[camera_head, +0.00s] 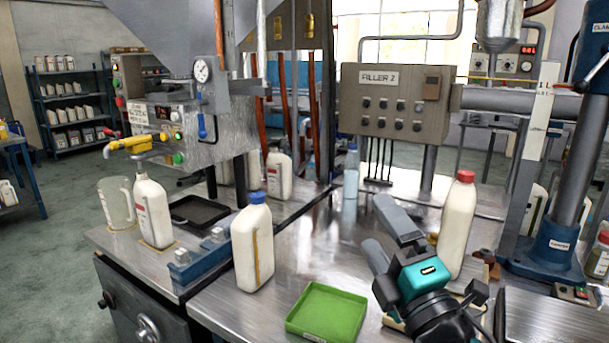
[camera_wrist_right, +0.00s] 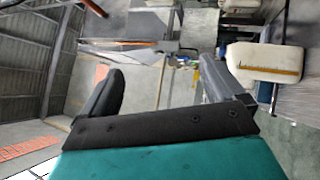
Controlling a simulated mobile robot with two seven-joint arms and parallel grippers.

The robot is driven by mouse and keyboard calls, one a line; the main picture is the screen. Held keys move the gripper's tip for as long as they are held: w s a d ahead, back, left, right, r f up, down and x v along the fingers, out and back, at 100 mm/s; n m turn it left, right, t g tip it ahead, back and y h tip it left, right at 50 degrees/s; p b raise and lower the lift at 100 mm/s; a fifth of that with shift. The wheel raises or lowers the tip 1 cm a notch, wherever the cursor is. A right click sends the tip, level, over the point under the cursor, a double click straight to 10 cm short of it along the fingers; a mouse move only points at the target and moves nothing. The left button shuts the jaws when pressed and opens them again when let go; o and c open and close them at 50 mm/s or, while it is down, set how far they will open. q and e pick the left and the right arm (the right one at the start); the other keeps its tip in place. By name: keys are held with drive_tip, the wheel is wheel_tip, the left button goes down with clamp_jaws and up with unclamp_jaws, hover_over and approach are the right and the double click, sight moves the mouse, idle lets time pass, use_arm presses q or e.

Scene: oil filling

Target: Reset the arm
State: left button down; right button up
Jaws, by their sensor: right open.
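My right gripper (camera_head: 376,222) is over the right part of the steel bench, with its teal wrist body behind the fingers. It is open and empty. In the right wrist view the two dark fingers (camera_wrist_right: 160,72) stand wide apart with nothing between them. A white bottle with a blue cap (camera_head: 253,245) stands upright on the bench to the left of the gripper, apart from it. A white container with a yellow stripe (camera_wrist_right: 268,62) shows at the upper right of the wrist view. My left arm and gripper are not in view.
A white bottle with a red cap (camera_head: 457,225) stands close behind my right gripper. A green tray (camera_head: 326,312) lies at the bench's front. Another white bottle (camera_head: 152,211) and a clear jug (camera_head: 117,203) stand left. A blue press stand (camera_head: 551,248) is at right.

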drive_tip(key=s+d+f+m+g+h, duration=0.45)
drive_tip(key=f+m, duration=0.35)
drive_tip(key=f, duration=0.2)
drive_tip(key=s+d+f+m+g+h, duration=0.3)
drive_tip(key=s+d+f+m+g, duration=0.15)
drive_tip(key=f+m, duration=0.4)
drive_tip(key=s+f+m+g, duration=0.2)
drive_tip(key=s+f+g, duration=0.25)
drive_tip(key=s, duration=0.35)
drive_tip(key=s+f+m+g, duration=0.35)
drive_tip(key=s+f, duration=0.25)
drive_tip(key=s, duration=0.3)
drive_tip(key=w+a+f+n+t+y, duration=0.1)
drive_tip(key=w+a+f+t+y, duration=0.1)
drive_tip(key=w+f+t, duration=0.5)
wheel_tip(320, 180, down, 2)
drive_tip(key=shift+w+f+n, duration=0.1)
drive_tip(key=shift+w+n, duration=0.2)
drive_tip(key=shift+w, duration=0.3)
